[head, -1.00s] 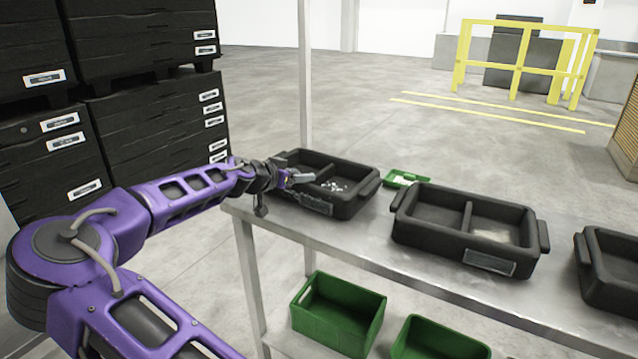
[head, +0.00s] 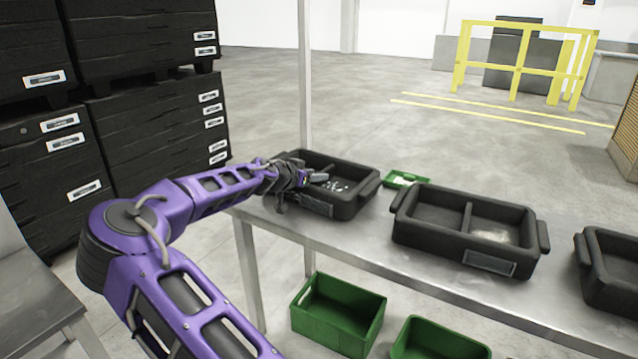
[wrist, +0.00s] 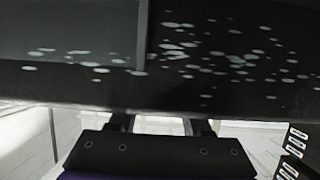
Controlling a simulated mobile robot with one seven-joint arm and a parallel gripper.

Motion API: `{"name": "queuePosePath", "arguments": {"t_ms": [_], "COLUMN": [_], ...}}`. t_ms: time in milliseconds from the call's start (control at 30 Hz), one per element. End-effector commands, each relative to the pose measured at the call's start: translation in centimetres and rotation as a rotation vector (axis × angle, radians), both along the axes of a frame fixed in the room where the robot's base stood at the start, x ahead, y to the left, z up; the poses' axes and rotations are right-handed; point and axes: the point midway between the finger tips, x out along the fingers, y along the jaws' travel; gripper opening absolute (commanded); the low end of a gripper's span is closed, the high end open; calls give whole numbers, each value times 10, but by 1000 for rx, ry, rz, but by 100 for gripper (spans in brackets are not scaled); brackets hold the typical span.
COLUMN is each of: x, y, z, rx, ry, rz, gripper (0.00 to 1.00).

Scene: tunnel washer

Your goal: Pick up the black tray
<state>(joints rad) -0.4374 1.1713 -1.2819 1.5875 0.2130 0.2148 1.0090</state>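Several black two-compartment trays stand on the metal table. The leftmost black tray (head: 350,207) has white specks in its right compartment. My gripper (head: 315,180) is at this tray's left end, over its near left part and hiding the left handle. In the wrist view the dark tray (wrist: 200,85) with white flakes fills the upper part. There, the two fingers of my gripper (wrist: 162,125) stand apart, with their tips lost against the dark tray. I cannot tell whether they touch it.
A second black tray (head: 435,217) and a third (head: 612,270) stand to the right. A small green tray (head: 405,178) lies behind, between the first two. Green bins (head: 338,312) sit below the tabletop (head: 375,250). Stacked black crates (head: 155,130) stand at left.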

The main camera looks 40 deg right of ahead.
Motion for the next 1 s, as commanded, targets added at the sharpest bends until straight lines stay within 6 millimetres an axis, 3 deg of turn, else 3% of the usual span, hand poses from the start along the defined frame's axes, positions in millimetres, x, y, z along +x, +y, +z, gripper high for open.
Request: {"name": "queuePosePath", "arguments": {"t_ms": [33, 233, 767, 1000], "x": [0, 0, 0, 1], "y": [0, 0, 0, 1], "z": [0, 0, 3, 42], "rx": [0, 0, 0, 0], "ry": [0, 0, -2, -6], "rz": [0, 0, 1, 1], "gripper": [37, 1, 0, 0]}}
